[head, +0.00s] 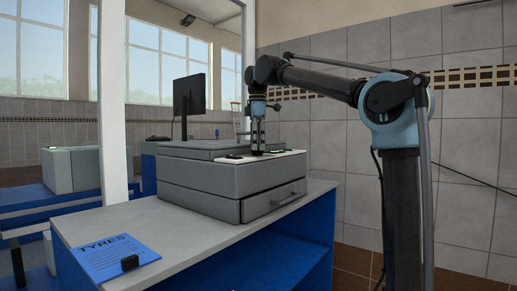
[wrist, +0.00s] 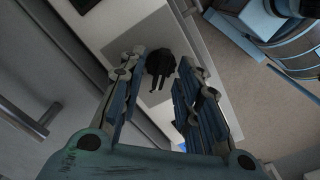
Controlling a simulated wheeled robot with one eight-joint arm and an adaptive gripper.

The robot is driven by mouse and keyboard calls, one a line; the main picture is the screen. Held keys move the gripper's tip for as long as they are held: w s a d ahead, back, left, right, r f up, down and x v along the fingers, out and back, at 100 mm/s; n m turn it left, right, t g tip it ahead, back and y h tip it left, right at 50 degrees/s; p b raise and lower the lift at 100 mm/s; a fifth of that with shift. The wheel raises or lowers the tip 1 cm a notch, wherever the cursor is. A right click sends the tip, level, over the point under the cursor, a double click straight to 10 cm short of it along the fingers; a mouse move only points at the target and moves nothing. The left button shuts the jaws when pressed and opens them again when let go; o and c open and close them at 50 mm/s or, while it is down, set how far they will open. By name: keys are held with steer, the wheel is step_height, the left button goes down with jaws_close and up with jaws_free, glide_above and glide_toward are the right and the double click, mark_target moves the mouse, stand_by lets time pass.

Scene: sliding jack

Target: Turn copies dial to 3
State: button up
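The copier (head: 215,185) is a grey box with a drawer handle, standing on the counter. A pale control panel (wrist: 140,30) lies on its top. In the wrist view a dark knob (wrist: 160,63), which looks like the copies dial, sits on this panel between my fingers. My gripper (head: 257,152) points down over the panel in the head view. In the wrist view my gripper (wrist: 162,62) is open, with a finger apart from the knob on each side. The dial's markings and setting cannot be read. In the head view I cannot make out the dial clearly.
A monitor (head: 189,100) stands behind the copier. The white counter (head: 185,235) is clear in front of the copier. A tiled wall (head: 325,150) is behind my arm.

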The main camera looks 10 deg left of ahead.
steer(key=shift+f, duration=0.6)
jaws_close()
